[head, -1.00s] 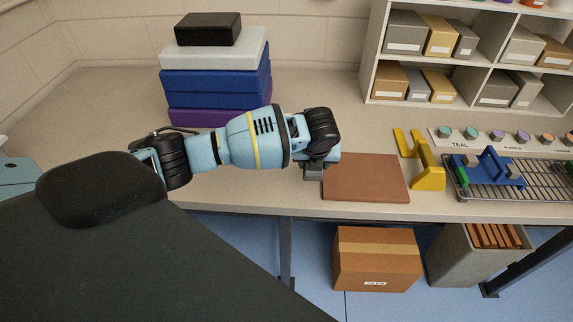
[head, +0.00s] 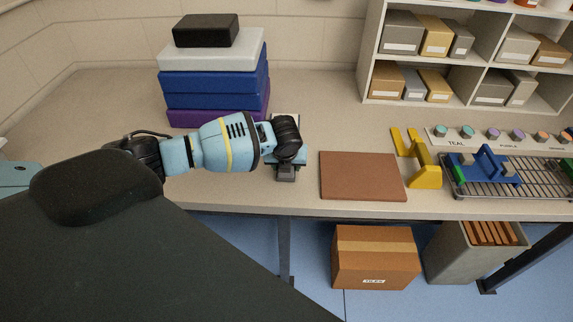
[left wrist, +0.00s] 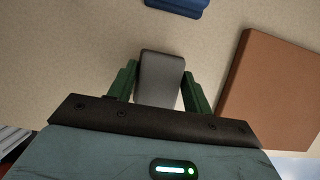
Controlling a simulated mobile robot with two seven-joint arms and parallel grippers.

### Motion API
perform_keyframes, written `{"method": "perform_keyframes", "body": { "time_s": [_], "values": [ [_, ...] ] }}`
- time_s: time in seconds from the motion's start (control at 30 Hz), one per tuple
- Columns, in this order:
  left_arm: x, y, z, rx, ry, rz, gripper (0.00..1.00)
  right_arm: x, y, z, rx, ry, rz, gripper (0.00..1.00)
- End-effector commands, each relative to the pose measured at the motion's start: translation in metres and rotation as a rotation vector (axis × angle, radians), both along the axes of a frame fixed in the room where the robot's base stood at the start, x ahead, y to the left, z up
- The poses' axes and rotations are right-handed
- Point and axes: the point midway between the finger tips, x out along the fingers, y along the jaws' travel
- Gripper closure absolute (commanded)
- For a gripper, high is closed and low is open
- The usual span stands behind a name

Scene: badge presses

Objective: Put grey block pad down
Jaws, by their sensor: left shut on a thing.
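My left gripper (head: 285,174) is over the near part of the bench, left of the brown mat (head: 362,176). In the left wrist view its two green fingers (left wrist: 160,88) are shut on a grey block (left wrist: 161,68), one finger on each side. The block's far end points away from the wrist, over bare bench top. I cannot tell whether it touches the bench. In the head view the block is mostly hidden by the gripper. The brown mat also shows at the right of the left wrist view (left wrist: 275,90), apart from the block. My right gripper is not in view.
A stack of blue and purple boxes (head: 212,85), topped by a white and a black one, stands behind the arm. A yellow stand (head: 424,172) and a wire rack (head: 510,182) are right of the mat. Bare bench (head: 320,120) lies behind the mat.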

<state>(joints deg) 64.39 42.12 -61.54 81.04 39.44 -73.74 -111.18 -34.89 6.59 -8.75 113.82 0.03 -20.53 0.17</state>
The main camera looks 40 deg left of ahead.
Motion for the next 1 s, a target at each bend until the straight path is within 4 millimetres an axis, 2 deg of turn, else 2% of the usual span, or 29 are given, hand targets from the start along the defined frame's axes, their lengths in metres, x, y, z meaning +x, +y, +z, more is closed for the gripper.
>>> {"method": "perform_keyframes", "body": {
  "time_s": [0.37, 0.4, 0.57, 0.87, 1.0],
  "values": [
    [0.001, 0.000, -0.003, -0.001, -0.003, -0.001, 0.76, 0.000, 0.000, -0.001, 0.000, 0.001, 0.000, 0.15],
    [0.001, 0.000, -0.003, -0.001, -0.003, -0.001, 0.47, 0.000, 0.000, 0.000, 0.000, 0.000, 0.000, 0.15],
    [0.001, 0.000, -0.003, -0.001, -0.003, -0.001, 0.28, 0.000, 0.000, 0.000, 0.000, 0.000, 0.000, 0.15],
    [0.001, 0.000, -0.001, 0.000, -0.004, -0.001, 0.28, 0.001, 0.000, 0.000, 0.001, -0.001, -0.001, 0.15],
    [-0.002, -0.002, 0.012, -0.001, -0.006, -0.002, 0.28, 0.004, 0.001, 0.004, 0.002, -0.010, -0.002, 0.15]
  ]
}}
